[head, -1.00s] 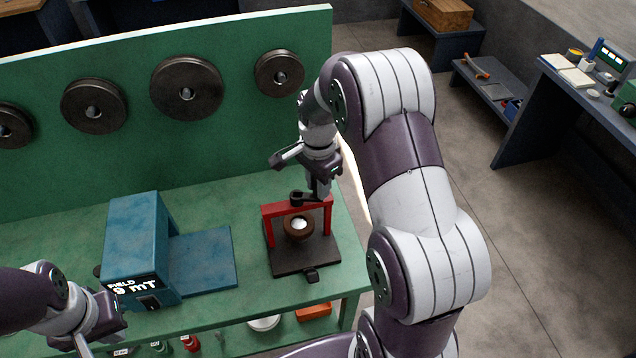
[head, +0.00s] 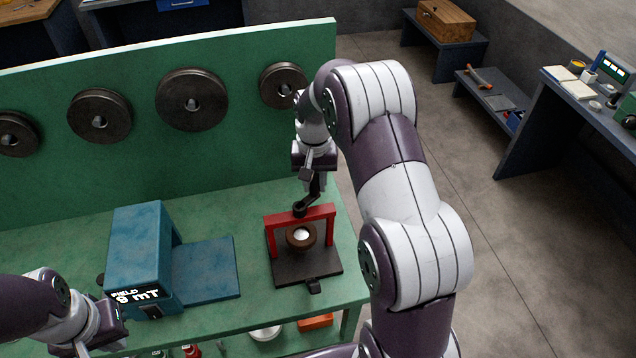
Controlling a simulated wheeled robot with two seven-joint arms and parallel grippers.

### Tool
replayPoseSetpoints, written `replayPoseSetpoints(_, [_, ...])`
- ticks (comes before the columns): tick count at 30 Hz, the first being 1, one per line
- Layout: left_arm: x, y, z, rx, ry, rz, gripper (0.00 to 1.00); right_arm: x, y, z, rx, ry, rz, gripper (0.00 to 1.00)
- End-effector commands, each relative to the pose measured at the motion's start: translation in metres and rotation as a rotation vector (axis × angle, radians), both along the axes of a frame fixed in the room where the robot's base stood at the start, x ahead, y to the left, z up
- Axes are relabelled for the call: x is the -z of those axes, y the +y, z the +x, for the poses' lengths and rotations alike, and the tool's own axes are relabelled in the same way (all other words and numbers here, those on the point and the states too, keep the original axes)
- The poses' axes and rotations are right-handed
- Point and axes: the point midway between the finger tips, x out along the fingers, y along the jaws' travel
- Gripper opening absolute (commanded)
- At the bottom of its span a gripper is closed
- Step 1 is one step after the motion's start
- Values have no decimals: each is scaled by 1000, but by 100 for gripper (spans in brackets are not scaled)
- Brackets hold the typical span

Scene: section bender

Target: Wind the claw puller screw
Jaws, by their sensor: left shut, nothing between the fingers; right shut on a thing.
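The claw puller, a red frame (head: 281,222) on a dark base plate (head: 312,270), stands at the right end of the green bench. A brown ring with a bright centre (head: 302,235) sits under its crossbar. A dark handle (head: 302,209) shows at the top of the crossbar. My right gripper (head: 313,186) is above the crossbar, shut on the dark handle; its fingertips are small and partly hidden. My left gripper (head: 88,350) is at the bottom left, cut by the picture edge, shut and empty, away from the puller.
A blue box with a "9 mT" display (head: 138,255) and a blue plate (head: 206,268) stand left of the puller. Several dark discs hang on the green back panel (head: 240,120). An orange box (head: 315,322) and a white bowl (head: 265,333) lie below the bench top.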

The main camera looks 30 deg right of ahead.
Motion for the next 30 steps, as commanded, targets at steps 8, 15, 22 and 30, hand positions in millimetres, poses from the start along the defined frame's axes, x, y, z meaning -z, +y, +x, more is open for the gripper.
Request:
replayPoseSetpoints(8, [-1,0,0,0,0,0,0,-4,5,15,-259,-11,-4,0])
replayPoseSetpoints(15, [-2,0,0,0,0,0,0,-4,12,23,-486,-11,-4,0])
replayPoseSetpoints(22, [-1,0,0,0,0,0,0,-3,20,30,-680,-10,-5,0])
replayPoseSetpoints(30, [-1,0,0,0,0,0,0,-3,27,33,-842,-9,-4,0])
